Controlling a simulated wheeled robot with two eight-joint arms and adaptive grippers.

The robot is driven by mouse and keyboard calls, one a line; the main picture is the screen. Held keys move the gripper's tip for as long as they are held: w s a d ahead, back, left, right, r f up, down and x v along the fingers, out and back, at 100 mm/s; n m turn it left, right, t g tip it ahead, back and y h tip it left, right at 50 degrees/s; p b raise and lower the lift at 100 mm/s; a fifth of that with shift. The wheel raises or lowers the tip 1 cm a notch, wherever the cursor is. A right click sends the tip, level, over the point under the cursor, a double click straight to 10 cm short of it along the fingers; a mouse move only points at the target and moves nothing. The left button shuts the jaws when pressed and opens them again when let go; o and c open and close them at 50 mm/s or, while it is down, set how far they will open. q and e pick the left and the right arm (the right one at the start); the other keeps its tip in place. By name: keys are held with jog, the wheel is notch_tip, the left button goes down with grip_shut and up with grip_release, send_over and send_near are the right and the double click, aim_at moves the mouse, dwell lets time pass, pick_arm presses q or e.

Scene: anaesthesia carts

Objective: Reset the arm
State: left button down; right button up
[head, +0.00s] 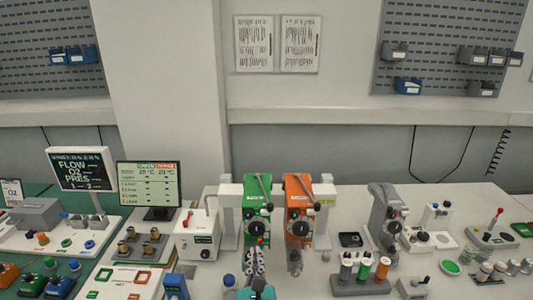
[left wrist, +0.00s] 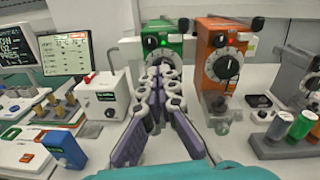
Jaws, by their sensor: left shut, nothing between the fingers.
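My left gripper (head: 253,256) is at the bottom middle of the head view, in front of the green vaporizer unit (head: 257,205). In the left wrist view the same gripper (left wrist: 165,72) has its grey linked fingers with purple pads drawn together at the tips, shut and empty. The tips overlap the lower part of the green unit (left wrist: 161,45) in that view; I cannot tell whether they touch it. An orange vaporizer unit (head: 299,210) stands just to the right. My right gripper is not in view.
A white box with a red lever (head: 197,236) stands left of the green unit. A rack of colored canisters (head: 361,285) and a grey unit (head: 384,215) stand to the right. Two monitors (head: 149,183) are at the left. The counter is crowded, with small bare patches.

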pick_arm(q)
jog(key=s+a+f+n+g+y, duration=0.1)
jog(key=s+a+f+n+g, duration=0.25)
jog(key=a+n, duration=0.55)
jog(key=s+a+f+n+g+y, duration=0.2)
jog(key=s+a+f+n+g, duration=0.15)
jog(key=a+n, duration=0.55)
jog(key=s+d+f+n+g+h, duration=0.1)
jog(key=s+n+g+h, duration=0.1)
jog(key=s+n, duration=0.2)
jog(key=s+d+f+n+g+h, duration=0.1)
jog(key=s+n, duration=0.3)
jog(key=n, duration=0.7)
jog(key=shift+d+f+n+g+h+b, duration=0.3)
jog(key=shift+d+f+g+h+b, duration=0.15)
jog(key=shift+f, duration=0.2)
